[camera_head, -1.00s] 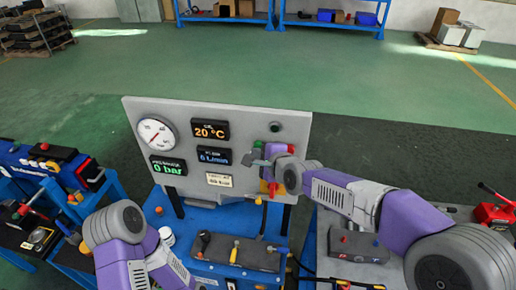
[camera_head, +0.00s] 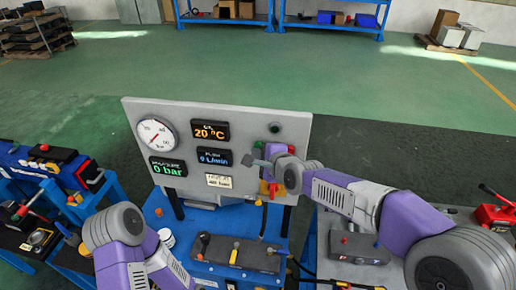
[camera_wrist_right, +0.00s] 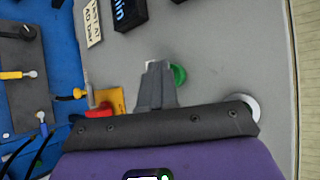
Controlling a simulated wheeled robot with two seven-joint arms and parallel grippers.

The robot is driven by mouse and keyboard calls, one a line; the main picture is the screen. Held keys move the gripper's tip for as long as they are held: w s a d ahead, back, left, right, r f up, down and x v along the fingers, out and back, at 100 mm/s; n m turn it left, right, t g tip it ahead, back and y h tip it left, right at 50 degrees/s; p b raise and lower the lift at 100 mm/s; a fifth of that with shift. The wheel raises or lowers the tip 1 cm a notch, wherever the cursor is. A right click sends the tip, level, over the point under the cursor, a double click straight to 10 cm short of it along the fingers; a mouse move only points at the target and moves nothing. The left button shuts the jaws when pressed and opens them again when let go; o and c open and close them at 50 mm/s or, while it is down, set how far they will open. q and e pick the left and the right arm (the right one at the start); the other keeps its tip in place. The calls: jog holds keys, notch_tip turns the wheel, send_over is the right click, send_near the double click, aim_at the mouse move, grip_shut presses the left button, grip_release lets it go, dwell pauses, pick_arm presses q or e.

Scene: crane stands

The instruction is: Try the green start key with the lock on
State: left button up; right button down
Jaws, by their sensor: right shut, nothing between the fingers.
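The green start key (camera_wrist_right: 179,74) is a round green button on the grey panel (camera_head: 222,115). It shows in the right wrist view just beyond my fingertips; in the head view my right gripper hides it. My right gripper (camera_head: 254,160), also in the wrist view (camera_wrist_right: 157,66), is shut and empty, its tips close to the key's edge. I cannot tell whether they touch it. A red lock-like piece (camera_wrist_right: 100,110) sits at a yellow plate (camera_wrist_right: 108,98), left of the fingers in the wrist view. My left arm shows at lower left, its gripper out of view.
The panel carries a round gauge (camera_head: 155,133) and displays, including a pressure readout (camera_head: 168,167) of 0 bar and a flow readout (camera_head: 215,157). A dark round button (camera_head: 275,127) is at upper right. Benches flank both sides.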

jog(key=shift+s+a+p, duration=0.1)
jog(key=shift+s+p, duration=0.2)
jog(key=shift+s, duration=0.4)
jog(key=shift+s+a+p, duration=0.25)
jog(key=shift+s+p, duration=0.5)
jog(key=shift+s, duration=0.5)
jog(key=shift+s+a+p, duration=0.25)
jog(key=shift+s+p, duration=0.5)
jog(key=shift+s, duration=0.45)
